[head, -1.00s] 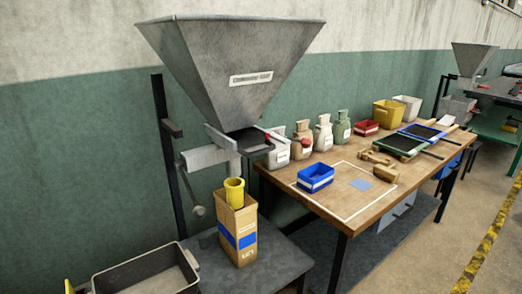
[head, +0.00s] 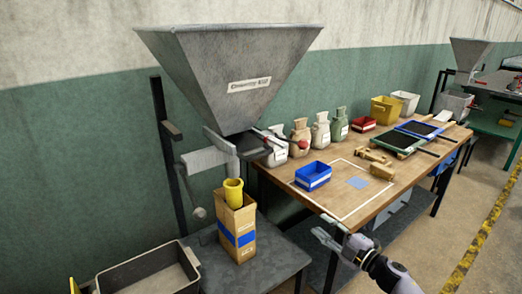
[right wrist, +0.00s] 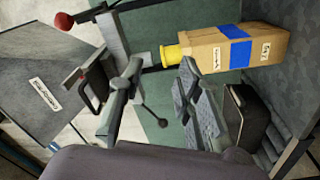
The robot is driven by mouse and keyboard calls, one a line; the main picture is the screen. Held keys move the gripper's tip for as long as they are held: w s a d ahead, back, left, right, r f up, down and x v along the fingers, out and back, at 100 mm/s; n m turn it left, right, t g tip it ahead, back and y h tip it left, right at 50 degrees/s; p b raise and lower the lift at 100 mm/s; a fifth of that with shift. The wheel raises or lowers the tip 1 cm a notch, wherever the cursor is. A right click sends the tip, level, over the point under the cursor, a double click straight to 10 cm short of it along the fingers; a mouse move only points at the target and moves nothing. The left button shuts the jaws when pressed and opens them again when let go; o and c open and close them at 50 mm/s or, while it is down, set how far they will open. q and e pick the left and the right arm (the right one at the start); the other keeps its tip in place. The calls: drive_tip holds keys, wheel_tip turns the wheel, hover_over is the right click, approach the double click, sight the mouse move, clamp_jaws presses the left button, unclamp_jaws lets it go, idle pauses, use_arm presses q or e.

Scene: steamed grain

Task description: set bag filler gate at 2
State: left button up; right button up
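The bag filler is a grey metal hopper (head: 230,75) on the left with a dark gate (head: 250,145) under its outlet. A thin lever with a red knob (head: 303,144) reaches right from the gate, in front of the sacks. The red knob also shows at upper left in the right wrist view (right wrist: 64,21). Any gate scale marks are too small to read. A paper bag (head: 237,230) with a blue band stands below, a yellow spout (head: 234,192) at its top. My right gripper (head: 334,236) is open and empty, low in front of the bench, apart from the knob. My left gripper is out of view.
A grey tub (head: 150,275) sits at lower left. The air between my right gripper and the hopper looks clear.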

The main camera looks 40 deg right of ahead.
drive_tip(key=a+r+n+y, duration=0.3)
drive_tip(key=r+n+y, duration=0.15)
drive_tip(key=r, duration=0.45)
drive_tip(key=a+r+n+y, duration=0.3)
drive_tip(key=r+n, duration=0.2)
drive_tip(key=r, duration=0.5)
drive_tip(key=p, duration=0.6)
approach(261, 153)
drive_tip(key=shift+n, duration=0.25)
drive_tip(key=x, duration=0.8)
drive_tip(key=shift+w+f, duration=0.15)
drive_tip(key=shift+w, duration=0.25)
drive_tip(key=shift+w+a, duration=0.35)
drive_tip(key=shift+w, duration=0.25)
clamp_jaws()
